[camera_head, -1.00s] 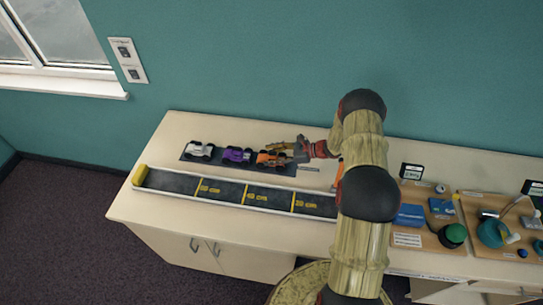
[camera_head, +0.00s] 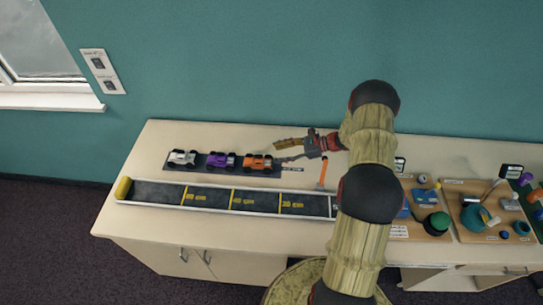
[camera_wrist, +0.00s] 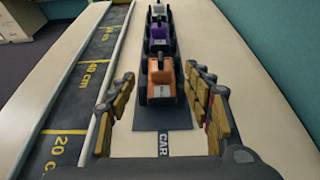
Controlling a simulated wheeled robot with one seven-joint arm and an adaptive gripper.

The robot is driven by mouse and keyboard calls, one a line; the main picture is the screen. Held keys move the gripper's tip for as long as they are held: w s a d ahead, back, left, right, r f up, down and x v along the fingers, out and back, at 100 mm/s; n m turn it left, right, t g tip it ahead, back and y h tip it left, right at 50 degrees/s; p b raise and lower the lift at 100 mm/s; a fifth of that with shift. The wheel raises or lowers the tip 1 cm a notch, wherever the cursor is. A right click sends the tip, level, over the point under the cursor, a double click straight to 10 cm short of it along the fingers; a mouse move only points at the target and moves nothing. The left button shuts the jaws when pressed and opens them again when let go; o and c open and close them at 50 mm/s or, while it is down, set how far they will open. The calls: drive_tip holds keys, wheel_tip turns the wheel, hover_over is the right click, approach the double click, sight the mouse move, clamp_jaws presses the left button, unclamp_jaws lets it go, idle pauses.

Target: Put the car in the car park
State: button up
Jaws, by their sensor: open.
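The car park is a dark mat (camera_head: 207,168) on the counter, with white lettering starting "CAR" at its right end. An orange car (camera_head: 257,162), a purple car (camera_head: 222,160) and a white car (camera_head: 183,157) stand in a row on it. In the wrist view the orange car (camera_wrist: 161,82) is nearest, with the purple car (camera_wrist: 159,38) and the white car (camera_wrist: 158,13) behind it. My gripper (camera_head: 281,151) is open and empty, to the right of the orange car. In the wrist view its fingers (camera_wrist: 165,95) are spread to either side, apart from the orange car.
A long dark track (camera_head: 210,196) with yellow distance marks and raised white edges runs along the counter's front. An orange post (camera_head: 323,174) stands near its right end. Boards with blue and green parts (camera_head: 425,215) lie to the right. The counter behind the mat is clear.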

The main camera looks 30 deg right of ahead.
drive_tip(key=s+a+r+n+g+h, duration=0.1)
drive_tip(key=s+a+r+n+g, duration=0.15)
drive_tip(key=a+r+n, duration=0.4)
drive_tip(key=s+a+r+n+g+h, duration=0.15)
drive_tip(key=s+a+r, duration=0.25)
drive_tip(key=r, duration=0.6)
drive_tip(key=s+a+r+n+g+h, duration=0.2)
drive_tip(key=s+a+r+n, duration=0.1)
drive_tip(key=a+r+n, duration=0.4)
drive_tip(key=s+a+r+n+t+h, duration=0.1)
drive_tip(key=s+r+n, duration=0.4)
drive_tip(key=s, duration=0.5)
drive_tip(key=s+a+r+n+t+h, duration=0.2)
drive_tip(key=s+r, duration=0.5)
drive_tip(key=s, duration=0.4)
drive_tip(key=n+t+h, duration=0.1)
drive_tip(key=n+h, duration=0.1)
drive_tip(key=h, duration=0.1)
drive_tip(key=shift+s+a+r+n+h, duration=0.25)
drive_tip(key=shift+r+n+h, duration=0.1)
drive_tip(key=shift+r+n, duration=0.05)
wheel_tip(320, 180, down, 12)
drive_tip(key=b, duration=1.2)
